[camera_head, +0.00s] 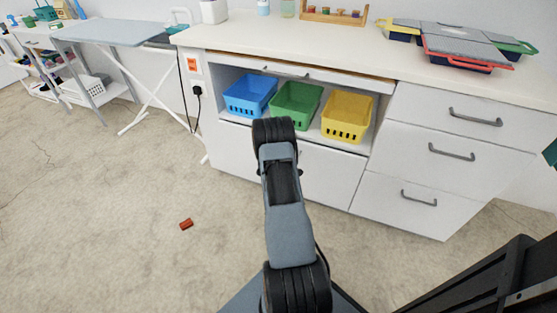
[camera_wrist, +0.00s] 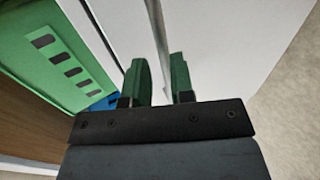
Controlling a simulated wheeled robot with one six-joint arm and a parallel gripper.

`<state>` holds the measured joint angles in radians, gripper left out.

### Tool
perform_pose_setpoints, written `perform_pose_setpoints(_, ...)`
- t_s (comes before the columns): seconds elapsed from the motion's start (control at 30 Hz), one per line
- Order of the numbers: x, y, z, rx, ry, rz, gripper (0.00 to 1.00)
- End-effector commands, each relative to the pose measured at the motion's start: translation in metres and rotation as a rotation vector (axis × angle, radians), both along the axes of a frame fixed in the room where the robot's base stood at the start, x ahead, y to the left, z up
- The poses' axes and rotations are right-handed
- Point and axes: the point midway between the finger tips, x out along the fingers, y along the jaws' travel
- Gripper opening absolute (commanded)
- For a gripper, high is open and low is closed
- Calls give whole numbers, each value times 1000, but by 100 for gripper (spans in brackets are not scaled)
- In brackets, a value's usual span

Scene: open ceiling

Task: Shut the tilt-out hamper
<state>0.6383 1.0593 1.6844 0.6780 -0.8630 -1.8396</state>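The white lower cabinet front (camera_head: 330,178) below the open shelf has plain panels. I cannot tell for certain which panel is the tilt-out hamper or how far it leans, because my arm covers the middle of it. In the wrist view my gripper (camera_wrist: 159,84) has its two green fingers apart, with nothing seen held between them. White panels (camera_wrist: 225,40) lie just beyond the fingers, with a thin grey strip or gap (camera_wrist: 158,35) running between them. I cannot tell whether the fingers touch it. In the head view the gripper is hidden behind my arm.
Blue (camera_head: 250,94), green (camera_head: 296,104) and yellow (camera_head: 346,115) bins stand on the open shelf above the front. The green bin is close by in the wrist view (camera_wrist: 50,50). Grey-handled drawers (camera_head: 455,150) are at right. A small red block (camera_head: 186,224) lies on the otherwise clear floor.

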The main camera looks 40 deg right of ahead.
Motion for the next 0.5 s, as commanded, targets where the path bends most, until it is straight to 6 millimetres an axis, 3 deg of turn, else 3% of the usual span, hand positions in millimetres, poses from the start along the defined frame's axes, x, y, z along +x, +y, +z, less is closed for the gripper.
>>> perform_pose_setpoints(0.2, -17, 39, 20, 1, 3, 3, 23)
perform_pose_setpoints(0.5, -32, 73, 33, -1, 2, 0, 23)
